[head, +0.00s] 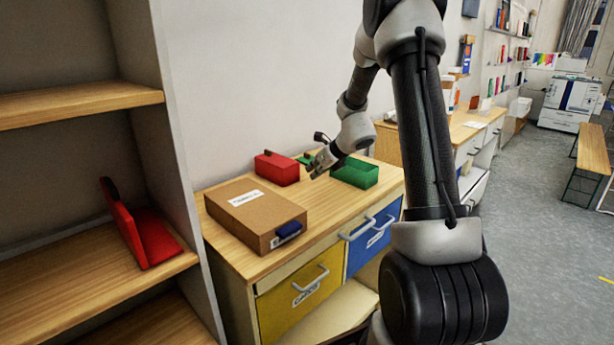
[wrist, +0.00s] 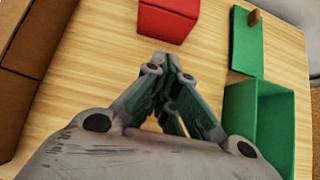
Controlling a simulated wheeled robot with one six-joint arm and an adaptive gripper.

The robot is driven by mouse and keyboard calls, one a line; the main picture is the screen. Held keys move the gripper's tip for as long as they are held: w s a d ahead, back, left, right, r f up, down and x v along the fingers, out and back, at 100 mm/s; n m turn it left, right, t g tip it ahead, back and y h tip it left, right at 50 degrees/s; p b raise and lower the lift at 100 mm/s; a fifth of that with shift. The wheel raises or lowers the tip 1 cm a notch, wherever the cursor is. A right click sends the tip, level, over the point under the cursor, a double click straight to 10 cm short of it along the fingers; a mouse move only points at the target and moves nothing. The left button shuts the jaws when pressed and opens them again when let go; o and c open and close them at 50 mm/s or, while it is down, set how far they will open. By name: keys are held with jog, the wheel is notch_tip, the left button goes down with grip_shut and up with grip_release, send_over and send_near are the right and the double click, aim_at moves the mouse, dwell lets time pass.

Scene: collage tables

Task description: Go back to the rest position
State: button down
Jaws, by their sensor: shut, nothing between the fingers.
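My gripper (head: 318,168) is above the wooden top of a drawer table (head: 318,215), between a cardboard box and an open green box (head: 356,172). In the wrist view my gripper (wrist: 170,75) has its fingers together with nothing between them. The green box also shows at the right of the wrist view (wrist: 275,118). A green lid (wrist: 246,45) with a small wooden knob lies behind it. A red box (head: 277,168) sits at the back of the table by the wall, and it shows at the top of the wrist view (wrist: 168,18).
The cardboard box (head: 254,212) with a white label fills the table's left part, a blue item at its front. Yellow (head: 295,305) and blue (head: 374,240) drawers are below. A shelf unit (head: 75,100) stands left, holding a red object (head: 142,235). Open floor (head: 540,230) lies right.

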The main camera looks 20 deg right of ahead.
jog(key=s+a+r+n+g+h, duration=0.1)
jog(key=s+r+n, duration=0.4)
jog(key=s+n, duration=0.5)
jog(key=s+a+r+n+g+h, duration=0.1)
jog(key=s+a+r+n, duration=0.1)
jog(key=s+r+n, duration=0.4)
jog(key=s+a+r+n+g+h, duration=0.1)
jog(key=s+r+n, duration=0.5)
jog(key=s+n, duration=1)
jog(key=shift+s+a+g, duration=0.5)
jog(key=shift+s, duration=4)
